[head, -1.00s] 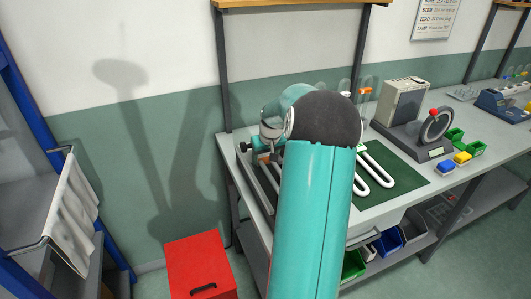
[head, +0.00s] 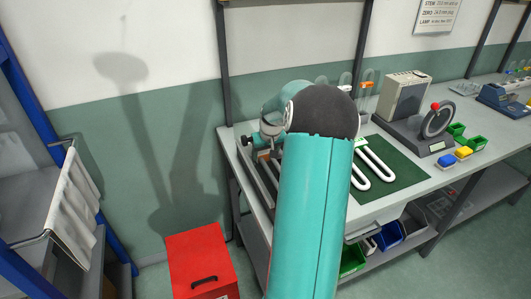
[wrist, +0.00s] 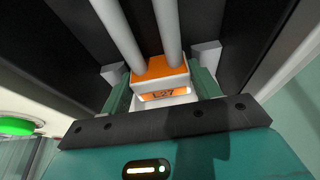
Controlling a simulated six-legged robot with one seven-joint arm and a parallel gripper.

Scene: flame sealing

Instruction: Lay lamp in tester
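An orange-and-white lamp base labelled L27 (wrist: 163,75) sits between the green fingers of my gripper (wrist: 160,88) in the wrist view. The fingers appear closed on both its sides. Two pale tubes (wrist: 122,35) run from the base toward the top of the picture, between dark surfaces. In the head view my gripper is mostly hidden behind my arm, over the bench's left end. A long grey rack or trough (head: 258,183) lies there; I cannot tell whether it is the tester. White U-shaped tubes (head: 375,165) lie on the green mat (head: 408,172).
A grey box device (head: 402,98) and a ring-shaped gauge (head: 437,122) stand on the bench right of the mat. A red box (head: 203,262) stands on the floor, left of the bench.

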